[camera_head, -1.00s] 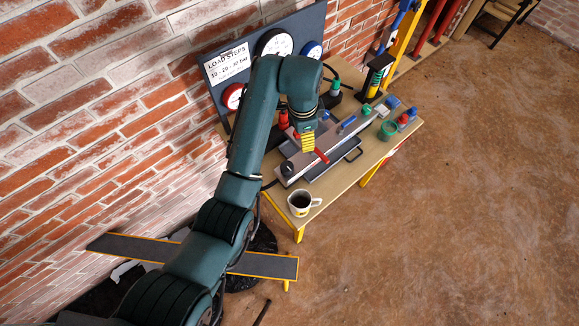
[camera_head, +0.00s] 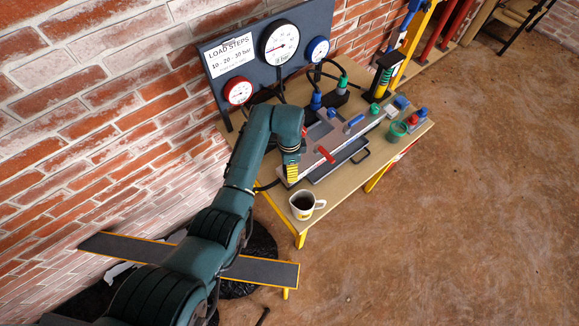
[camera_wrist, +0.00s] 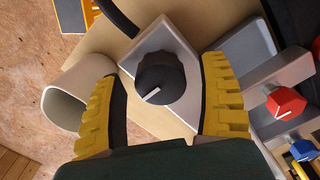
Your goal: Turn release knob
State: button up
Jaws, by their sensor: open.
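The release knob (camera_wrist: 160,78) is a black ribbed dial with a white pointer line, mounted on the grey end of the valve block (camera_wrist: 182,52). In the wrist view it lies between the two yellow fingers of my gripper (camera_wrist: 166,108), which are open with a gap on both sides. The pointer slants toward the lower left. In the head view my gripper (camera_head: 292,172) is over the near left end of the grey manifold (camera_head: 345,140), and the knob is hidden behind it.
A gauge board (camera_head: 240,70) stands behind.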

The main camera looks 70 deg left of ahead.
jog(key=shift+f, duration=0.25)
jog(key=c, duration=1.2)
jog(key=shift+n, duration=0.3)
jog(key=shift+c, duration=0.2)
jog(key=n+p, duration=0.2)
jog(key=n, duration=0.1)
jog(key=shift+r+n, duration=0.1)
jog(key=shift+n, duration=0.2)
jog(key=n+p, duration=0.1)
jog(key=n, duration=0.3)
jog(key=shift+n, duration=0.3)
jog(key=n+p, duration=0.1)
jog(key=n, duration=0.3)
jog(key=shift+d, duration=0.1)
jog(key=shift+f+n, duration=0.2)
jog(key=shift+n, duration=2.3)
